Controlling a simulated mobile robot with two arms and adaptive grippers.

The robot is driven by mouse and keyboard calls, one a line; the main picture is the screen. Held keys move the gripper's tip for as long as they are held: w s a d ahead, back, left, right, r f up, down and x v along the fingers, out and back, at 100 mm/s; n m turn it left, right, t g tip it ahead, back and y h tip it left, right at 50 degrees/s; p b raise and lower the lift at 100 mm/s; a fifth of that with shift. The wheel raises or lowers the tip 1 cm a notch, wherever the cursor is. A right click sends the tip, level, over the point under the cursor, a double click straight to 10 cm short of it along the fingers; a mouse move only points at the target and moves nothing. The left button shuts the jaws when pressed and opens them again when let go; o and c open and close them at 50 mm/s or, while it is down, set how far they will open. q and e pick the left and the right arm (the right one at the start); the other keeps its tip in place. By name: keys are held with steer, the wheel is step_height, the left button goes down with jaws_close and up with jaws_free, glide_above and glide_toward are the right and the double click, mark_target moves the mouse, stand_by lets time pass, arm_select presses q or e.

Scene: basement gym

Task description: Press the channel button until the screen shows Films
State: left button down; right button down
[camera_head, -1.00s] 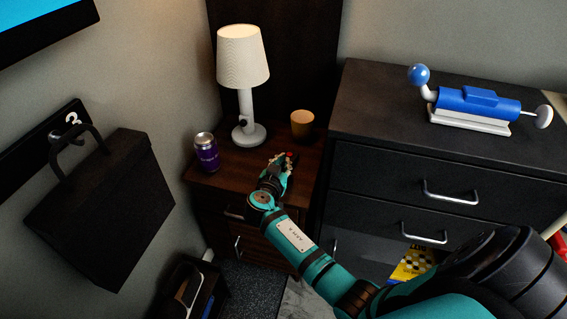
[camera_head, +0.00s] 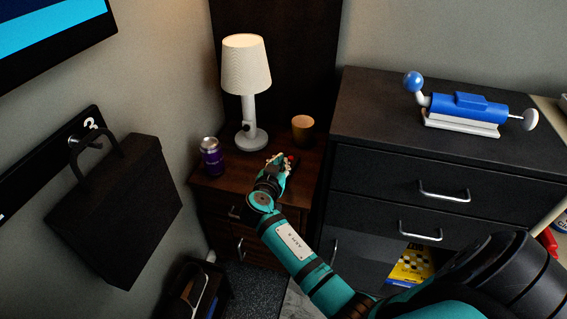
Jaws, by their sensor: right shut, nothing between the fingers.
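The screen (camera_head: 50,40) is at the top left, cut off by the frame; only blue bands on it show, no readable words. My right gripper (camera_head: 281,163) is shut and empty, low over the brown nightstand. A small dark object with a red spot (camera_head: 291,159), perhaps a remote, lies at its fingertips, mostly hidden behind the gripper. I cannot tell whether the fingers touch it, and no channel button can be made out. My left gripper is out of view.
On the nightstand (camera_head: 225,185) stand a white lamp (camera_head: 247,85), a purple can (camera_head: 211,158) and an orange-brown cup (camera_head: 302,129). A dark dresser (camera_head: 400,165) on the right bears a blue and white device (camera_head: 465,110). A black bag (camera_head: 120,210) hangs on the left wall.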

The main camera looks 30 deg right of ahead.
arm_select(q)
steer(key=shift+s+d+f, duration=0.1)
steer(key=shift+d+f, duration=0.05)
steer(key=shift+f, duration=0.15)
arm_select(e)
steer(key=v, duration=0.5)
steer(key=shift+s+a+r, duration=0.15)
steer(key=shift+s+a, duration=0.05)
steer(key=shift+s, duration=0.1)
